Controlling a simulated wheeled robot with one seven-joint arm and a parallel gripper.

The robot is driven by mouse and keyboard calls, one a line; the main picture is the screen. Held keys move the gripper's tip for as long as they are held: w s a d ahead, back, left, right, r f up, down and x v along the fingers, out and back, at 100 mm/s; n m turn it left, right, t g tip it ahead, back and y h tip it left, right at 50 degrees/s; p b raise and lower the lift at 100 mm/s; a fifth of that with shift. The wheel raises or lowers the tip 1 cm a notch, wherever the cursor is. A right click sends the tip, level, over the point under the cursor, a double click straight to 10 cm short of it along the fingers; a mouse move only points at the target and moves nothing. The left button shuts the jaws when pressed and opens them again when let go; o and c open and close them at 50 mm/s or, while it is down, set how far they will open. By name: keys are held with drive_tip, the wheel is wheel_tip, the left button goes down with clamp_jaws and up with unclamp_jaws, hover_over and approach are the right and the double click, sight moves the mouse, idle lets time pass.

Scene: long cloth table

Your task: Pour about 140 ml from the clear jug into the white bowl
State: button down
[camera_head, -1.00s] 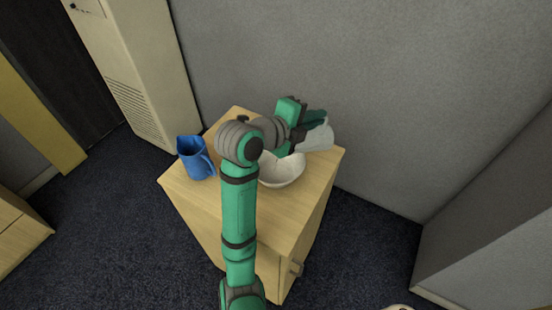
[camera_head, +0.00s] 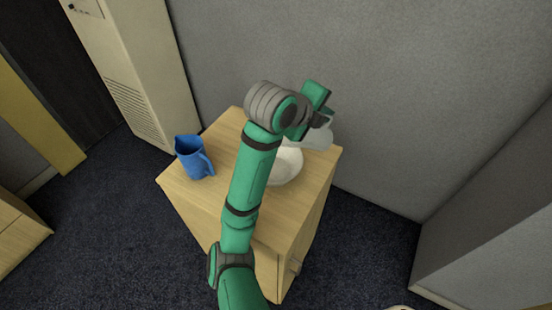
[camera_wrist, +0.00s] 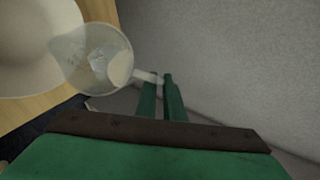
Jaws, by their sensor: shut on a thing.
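The clear jug (camera_head: 318,137) is at the back right of the wooden cabinet top, partly hidden by my arm in the head view. In the wrist view the jug (camera_wrist: 88,62) looks round and see-through, with pale patches inside; I cannot tell its liquid level. My gripper (camera_wrist: 161,78) is shut on the jug's handle. The gripper (camera_head: 325,117) is partly hidden by its own links in the head view. The white bowl (camera_head: 290,167) sits on the cabinet just in front of the jug, partly behind my arm. In the wrist view the jug overlaps the edge of the bowl (camera_wrist: 25,50).
A blue jug (camera_head: 193,158) stands at the left of the wooden cabinet top (camera_head: 205,195). A grey wall (camera_head: 380,100) rises close behind the cabinet. The cabinet's front left top is clear.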

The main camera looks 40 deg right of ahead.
drive_tip(key=shift+d+y, duration=0.4)
drive_tip(key=shift+y, duration=0.4)
drive_tip(key=shift+s+d+f, duration=0.1)
drive_tip(key=shift+d+f, duration=0.05)
drive_tip(key=shift+f, duration=0.05)
drive_tip(key=shift+m+y, duration=0.3)
idle(1.2)
